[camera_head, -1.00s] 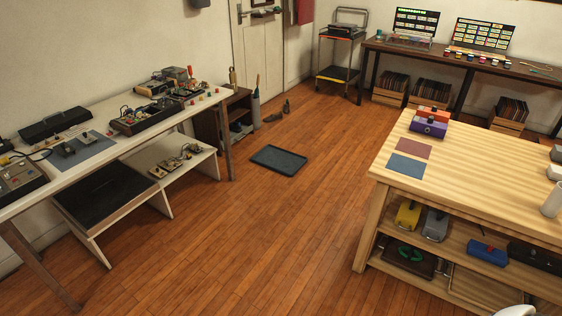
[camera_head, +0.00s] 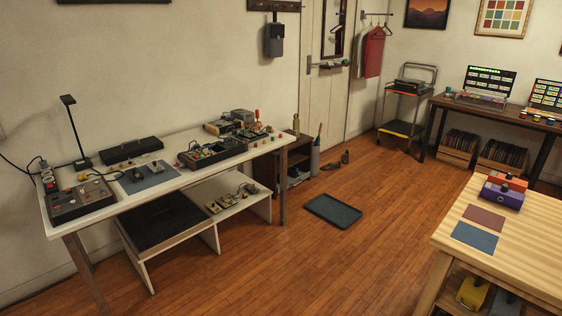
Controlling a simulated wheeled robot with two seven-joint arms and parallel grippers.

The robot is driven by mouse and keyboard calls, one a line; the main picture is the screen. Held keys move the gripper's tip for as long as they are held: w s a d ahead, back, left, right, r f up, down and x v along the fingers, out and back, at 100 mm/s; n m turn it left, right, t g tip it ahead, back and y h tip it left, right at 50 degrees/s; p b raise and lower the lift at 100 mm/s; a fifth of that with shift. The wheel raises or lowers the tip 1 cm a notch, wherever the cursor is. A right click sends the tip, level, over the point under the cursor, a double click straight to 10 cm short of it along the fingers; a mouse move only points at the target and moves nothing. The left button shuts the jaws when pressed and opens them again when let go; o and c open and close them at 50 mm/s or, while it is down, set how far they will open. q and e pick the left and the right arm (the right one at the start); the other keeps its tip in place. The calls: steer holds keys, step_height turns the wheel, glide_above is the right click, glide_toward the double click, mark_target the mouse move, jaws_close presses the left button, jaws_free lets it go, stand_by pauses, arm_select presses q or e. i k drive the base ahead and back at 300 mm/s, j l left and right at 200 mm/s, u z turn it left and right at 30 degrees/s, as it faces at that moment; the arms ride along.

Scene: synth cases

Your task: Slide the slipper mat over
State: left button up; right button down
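A dark, low-rimmed mat or tray (camera_head: 333,210) lies flat on the wooden floor, right of the white bench and in front of the door. It looks like the slipper mat, and nothing rests on it. A pair of dark shoes (camera_head: 336,162) stands on the floor behind it, near the door. More footwear (camera_head: 297,174) shows dimly in a small dark shelf beside the bench. Neither of my grippers is in view.
A white bench (camera_head: 100,228) with electronics stands at left. A wooden table (camera_head: 500,240) with coloured boxes stands at right. A cart (camera_head: 404,100) stands by the back wall. The wooden floor (camera_head: 300,270) between bench and table is open.

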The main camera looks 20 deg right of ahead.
mark_target(342, 215)
steer(key=i+l+u, duration=0.1)
steer(key=i+l, duration=0.2)
steer(key=i, duration=0.25)
steer(key=i+l, duration=0.35)
steer(key=i, duration=0.2)
steer(key=i+l+u, duration=0.15)
steer(key=i+l, duration=0.15)
steer(key=i, duration=0.3)
steer(key=i+l+u, duration=0.1)
steer(key=i+l, duration=0.45)
steer(key=l, duration=0.2)
steer(key=i+l+u, duration=0.1)
steer(key=l, duration=0.25)
steer(key=i+l, duration=0.2)
steer(key=l, duration=0.15)
steer(key=i+l+u, duration=0.1)
steer(key=l, duration=0.25)
steer(key=i+l, duration=0.2)
steer(key=l, duration=0.2)
steer(key=i+l+u, duration=0.1)
steer(key=l, duration=0.25)
steer(key=i+l, duration=0.15)
steer(key=l, duration=0.25)
steer(key=i+l+u, duration=0.15)
steer(key=l, duration=0.2)
